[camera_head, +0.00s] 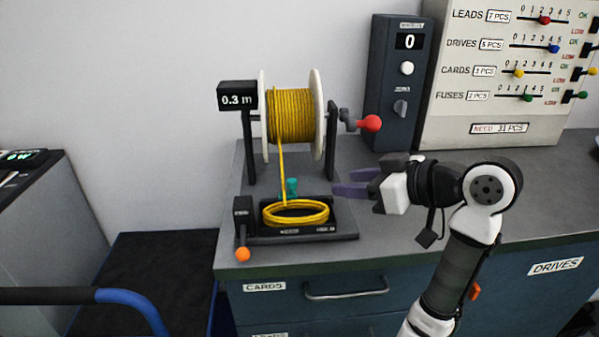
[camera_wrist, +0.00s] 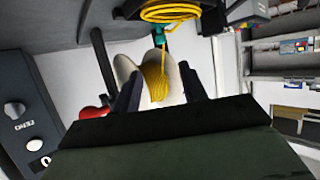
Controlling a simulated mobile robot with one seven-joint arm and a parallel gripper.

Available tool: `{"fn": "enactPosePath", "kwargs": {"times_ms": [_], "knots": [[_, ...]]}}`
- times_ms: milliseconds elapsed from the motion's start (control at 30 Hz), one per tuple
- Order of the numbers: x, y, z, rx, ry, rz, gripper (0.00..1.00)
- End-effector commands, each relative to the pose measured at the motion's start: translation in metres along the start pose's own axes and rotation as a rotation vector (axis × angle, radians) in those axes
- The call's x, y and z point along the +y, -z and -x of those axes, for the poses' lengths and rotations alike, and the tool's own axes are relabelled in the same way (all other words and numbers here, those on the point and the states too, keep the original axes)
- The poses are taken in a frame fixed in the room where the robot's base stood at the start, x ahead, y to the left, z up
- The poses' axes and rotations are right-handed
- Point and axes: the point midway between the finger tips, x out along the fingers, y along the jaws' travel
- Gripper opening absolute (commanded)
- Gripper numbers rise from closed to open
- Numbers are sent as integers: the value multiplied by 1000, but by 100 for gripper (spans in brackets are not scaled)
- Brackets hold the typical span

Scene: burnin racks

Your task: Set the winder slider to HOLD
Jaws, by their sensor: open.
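The winder carries a spool of yellow cord (camera_head: 290,115) on a dark stand, with a coil (camera_head: 296,213) in the tray at its foot. A teal knob (camera_head: 291,187) stands just behind the coil; it also shows in the wrist view (camera_wrist: 159,37). A dark block with an orange knob (camera_head: 243,254) is at the tray's left front. I cannot tell which part is the slider; the small tray labels are unreadable. My gripper (camera_head: 354,182) is open and empty, right of the tray and apart from the winder. Its fingers frame the spool in the wrist view (camera_wrist: 162,88).
A red crank knob (camera_head: 371,123) sticks out right of the spool, above my gripper. A display on the winder (camera_head: 237,97) reads 0.3 m. A dark counter box (camera_head: 396,75) reads 0. A slider panel (camera_head: 500,75) stands at the back right. The bench front is clear.

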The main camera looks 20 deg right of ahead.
Motion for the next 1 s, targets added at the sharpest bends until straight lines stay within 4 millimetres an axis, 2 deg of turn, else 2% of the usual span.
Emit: {"fn": "enactPosePath", "kwargs": {"times_ms": [167, 400, 600, 800, 1000], "knots": [[-1, 0, -24, -2, 4, -1, 42], [-1, 1, -76, -1, 4, -2, 42], [-1, 0, -113, -1, 3, -1, 42], [0, 0, -132, 0, 2, -1, 42], [0, 0, -136, 0, 0, 0, 42]]}}
